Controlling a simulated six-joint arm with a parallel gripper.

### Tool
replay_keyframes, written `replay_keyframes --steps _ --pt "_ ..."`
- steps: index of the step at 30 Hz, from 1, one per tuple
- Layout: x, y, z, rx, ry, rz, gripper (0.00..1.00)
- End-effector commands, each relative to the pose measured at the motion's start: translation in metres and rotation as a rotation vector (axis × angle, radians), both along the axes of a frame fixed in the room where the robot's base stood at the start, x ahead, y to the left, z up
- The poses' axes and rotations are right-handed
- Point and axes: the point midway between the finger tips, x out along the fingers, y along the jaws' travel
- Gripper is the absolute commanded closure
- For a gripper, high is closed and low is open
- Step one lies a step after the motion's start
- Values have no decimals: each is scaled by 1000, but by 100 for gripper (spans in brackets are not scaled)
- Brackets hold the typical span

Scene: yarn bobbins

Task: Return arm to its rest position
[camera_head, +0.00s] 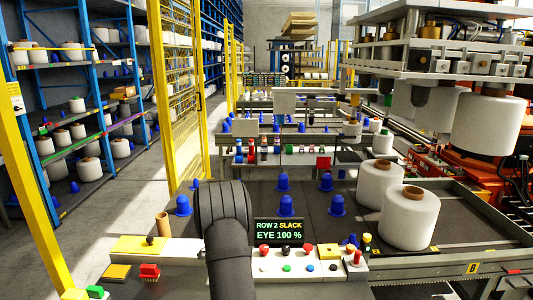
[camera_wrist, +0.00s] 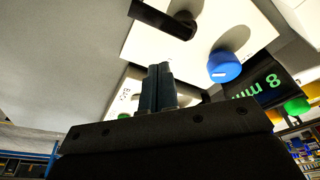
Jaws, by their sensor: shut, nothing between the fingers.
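My gripper (camera_wrist: 158,88) shows in the wrist view with its two dark fingers together and nothing between them. In front of it is a white panel with a blue knob (camera_wrist: 223,66) and a dark display (camera_wrist: 258,88) that reads 8 mm, upside down. Whether the fingers touch the panel I cannot tell. In the head view, my dark ribbed arm rises from the bottom centre, in front of the control panel and conveyor. The fingers cannot be made out there.
A white control panel (camera_head: 307,262) with coloured buttons stands right of my arm, under a display reading ROW 2 SLACK. White yarn bobbins (camera_head: 410,218) and blue cones (camera_head: 286,205) stand on the dark conveyor (camera_head: 350,243). A yellow fence (camera_head: 160,95) runs at left.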

Motion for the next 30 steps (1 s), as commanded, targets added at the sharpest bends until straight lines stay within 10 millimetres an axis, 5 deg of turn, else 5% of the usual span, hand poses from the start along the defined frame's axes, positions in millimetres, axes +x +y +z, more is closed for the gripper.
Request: replay_keyframes --steps 30 --pt "39 -7 -8 -26 -97 685 100"
